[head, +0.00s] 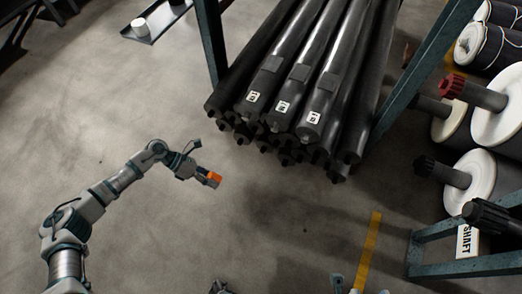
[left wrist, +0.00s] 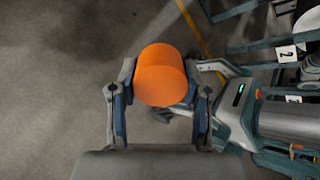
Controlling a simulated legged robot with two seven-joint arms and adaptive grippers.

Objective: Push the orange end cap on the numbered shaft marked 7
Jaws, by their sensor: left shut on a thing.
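My left gripper (head: 210,178) is shut on an orange end cap (head: 214,177) and holds it over open floor, to the left of and below the shaft ends. In the left wrist view the orange cap (left wrist: 162,76) sits between the two fingers of the left gripper (left wrist: 160,98). Long dark shafts (head: 300,75) lie stacked in a rack, their ends facing me. Three of them carry white number labels (head: 283,107), too small to read surely. The cap is apart from all shafts.
Blue-green rack posts (head: 211,40) flank the shaft stack. A yellow floor line (head: 369,250) runs below.

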